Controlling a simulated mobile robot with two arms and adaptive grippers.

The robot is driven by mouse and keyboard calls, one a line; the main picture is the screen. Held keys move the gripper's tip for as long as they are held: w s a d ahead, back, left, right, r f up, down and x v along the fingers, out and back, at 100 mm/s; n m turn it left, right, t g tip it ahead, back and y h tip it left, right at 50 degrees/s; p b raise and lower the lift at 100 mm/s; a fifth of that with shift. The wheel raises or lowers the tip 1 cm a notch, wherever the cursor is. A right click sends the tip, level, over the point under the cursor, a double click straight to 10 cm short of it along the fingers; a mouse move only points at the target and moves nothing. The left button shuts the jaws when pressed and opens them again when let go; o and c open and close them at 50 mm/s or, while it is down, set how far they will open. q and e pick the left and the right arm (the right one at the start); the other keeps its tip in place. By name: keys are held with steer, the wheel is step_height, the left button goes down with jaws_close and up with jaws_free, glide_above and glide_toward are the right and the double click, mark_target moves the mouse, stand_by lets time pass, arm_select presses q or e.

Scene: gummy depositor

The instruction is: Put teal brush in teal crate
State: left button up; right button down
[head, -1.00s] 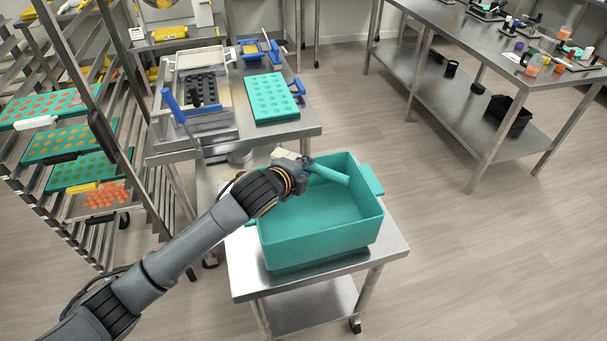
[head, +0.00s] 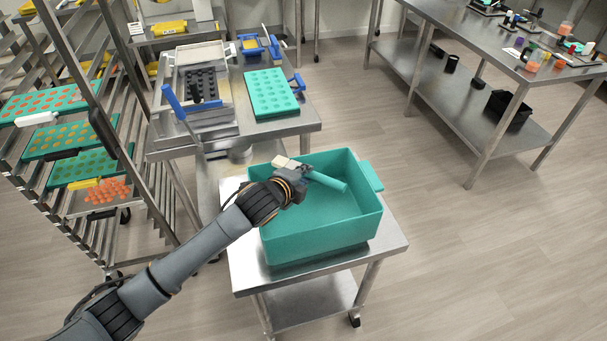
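The teal crate (head: 318,236) stands on a small steel cart, open side up, and its visible floor is empty. My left gripper (head: 303,173) is over the crate's back left part, seemingly shut on the teal brush (head: 328,182). The brush's teal handle sticks out to the right over the crate's inside, and its pale bristle end (head: 285,162) shows on the other side of the gripper. The fingertips are partly hidden by the gripper's own body. My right gripper is not in view.
The steel cart (head: 248,277) has a bare strip left of the crate. Behind it, a steel table (head: 300,124) holds a teal mold tray (head: 270,93) and a depositor frame. A rack (head: 140,150) with trays stands at left. The floor at right is clear.

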arm_select(q)
steer(key=o, duration=0.3)
steer(key=shift+o, duration=0.2)
steer(key=shift+r, duration=0.1)
steer(key=b+v, duration=0.1)
steer(key=v, duration=1.1)
steer(key=shift+r, duration=0.5)
